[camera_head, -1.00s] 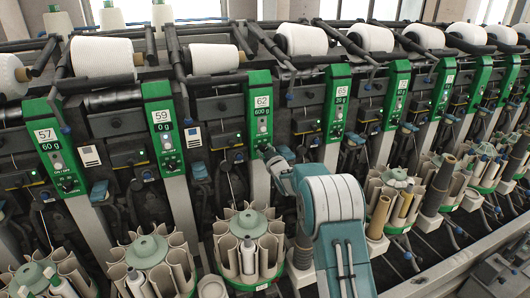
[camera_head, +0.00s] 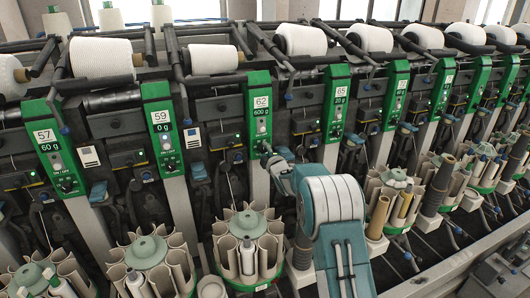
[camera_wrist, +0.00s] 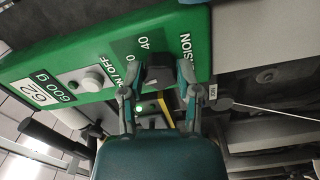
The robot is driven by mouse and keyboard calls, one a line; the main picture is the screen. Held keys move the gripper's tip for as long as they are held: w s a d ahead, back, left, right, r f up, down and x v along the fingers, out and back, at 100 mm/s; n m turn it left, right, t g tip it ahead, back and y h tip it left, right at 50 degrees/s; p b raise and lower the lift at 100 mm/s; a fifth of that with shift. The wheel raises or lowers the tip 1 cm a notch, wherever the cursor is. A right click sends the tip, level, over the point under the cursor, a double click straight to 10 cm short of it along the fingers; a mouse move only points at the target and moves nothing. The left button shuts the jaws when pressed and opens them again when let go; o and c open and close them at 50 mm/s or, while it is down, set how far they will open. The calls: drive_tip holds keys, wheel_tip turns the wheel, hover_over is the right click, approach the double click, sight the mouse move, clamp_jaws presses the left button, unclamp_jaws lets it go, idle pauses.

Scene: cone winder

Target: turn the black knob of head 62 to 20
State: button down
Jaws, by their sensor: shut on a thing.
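Head 62's green panel (camera_head: 260,100) stands mid-picture in the head view, its labels reading 62 and 600 g. In the wrist view the same panel (camera_wrist: 60,60) lies sideways, with a white round button (camera_wrist: 92,79) by the ON/OFF text. The black knob (camera_wrist: 157,74) sits at the panel's lower end, beside the scale numbers 40 and another partly hidden. My gripper (camera_wrist: 157,86) has its two fingers on either side of the knob, shut on it. In the head view my gripper (camera_head: 268,152) reaches the panel's lower end, and the knob is hard to make out there.
Neighbouring green panels 59 (camera_head: 162,128) and 65 (camera_head: 337,105) flank this head. Bobbin magazines (camera_head: 248,247) stand below, with one left of my arm. White yarn cones (camera_head: 300,40) rest along the top. A lit green lamp (camera_wrist: 140,108) shows near the fingers.

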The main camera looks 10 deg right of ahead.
drive_tip(key=shift+a+f+n, duration=0.1)
drive_tip(key=shift+n, duration=0.75)
drive_tip(key=shift+a+f+n, duration=0.1)
drive_tip(key=shift+n, duration=0.75)
drive_tip(key=shift+f, duration=0.1)
drive_tip(key=shift+c, duration=1.7)
unclamp_jaws()
drive_tip(key=shift+r, duration=0.2)
drive_tip(key=shift+s, duration=0.1)
drive_tip(key=shift+s+d, duration=0.1)
drive_tip(key=shift+s, duration=0.1)
drive_tip(key=s+d, duration=0.2)
drive_tip(key=s, duration=0.9)
drive_tip(key=shift+s+f, duration=0.1)
